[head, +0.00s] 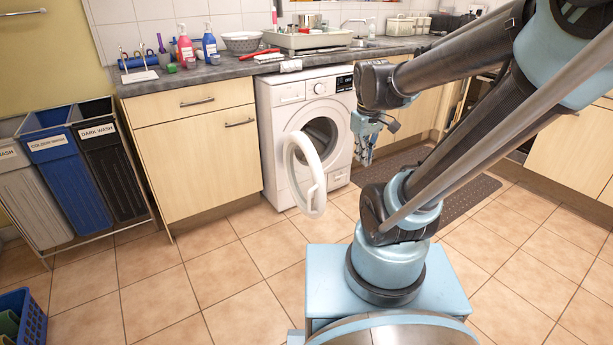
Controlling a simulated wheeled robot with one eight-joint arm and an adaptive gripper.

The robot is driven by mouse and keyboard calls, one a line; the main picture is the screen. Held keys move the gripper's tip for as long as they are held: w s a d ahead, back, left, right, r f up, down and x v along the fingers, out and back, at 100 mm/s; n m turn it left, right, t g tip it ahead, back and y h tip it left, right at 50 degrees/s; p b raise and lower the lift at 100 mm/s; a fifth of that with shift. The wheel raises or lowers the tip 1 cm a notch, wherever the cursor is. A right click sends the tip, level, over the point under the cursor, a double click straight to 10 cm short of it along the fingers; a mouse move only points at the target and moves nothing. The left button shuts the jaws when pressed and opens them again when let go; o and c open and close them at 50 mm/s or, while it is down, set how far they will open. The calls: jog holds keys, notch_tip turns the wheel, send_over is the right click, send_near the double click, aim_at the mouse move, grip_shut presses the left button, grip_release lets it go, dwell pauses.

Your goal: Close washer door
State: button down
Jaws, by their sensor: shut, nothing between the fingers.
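The white front-loading washer (283,100) stands under the dark counter, between wooden cabinets. Its round door (319,204) is open and swung out into the room, hinged on the left side of the opening. The dark drum opening (318,137) shows behind it. My gripper (364,163) hangs in front of the washer's right side, to the right of the door and above its lower edge. It points down, is shut and holds nothing. It looks apart from the door, though the depth between them is hard to judge.
A dark mat (440,185) lies on the tiled floor to the right. Laundry bins (66,170) stand at the left, with a blue basket (32,318) in front. Bottles, a bowl and a dish rack (307,40) stand on the counter. The floor left of the door is clear.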

jog(key=w+a+n, duration=0.5)
jog(key=w, duration=0.4)
jog(key=w+a+f+n+h, duration=0.2)
jog(key=w+a+f+n, duration=1.15)
jog(key=a, duration=0.45)
jog(key=w+d+f+m, duration=0.1)
jog(key=w+d+f, duration=0.3)
jog(key=f, duration=0.6)
jog(key=shift+w+d+f+m+g, duration=0.15)
jog(key=shift+d+f+m+g, duration=0.2)
jog(key=shift+d, duration=0.35)
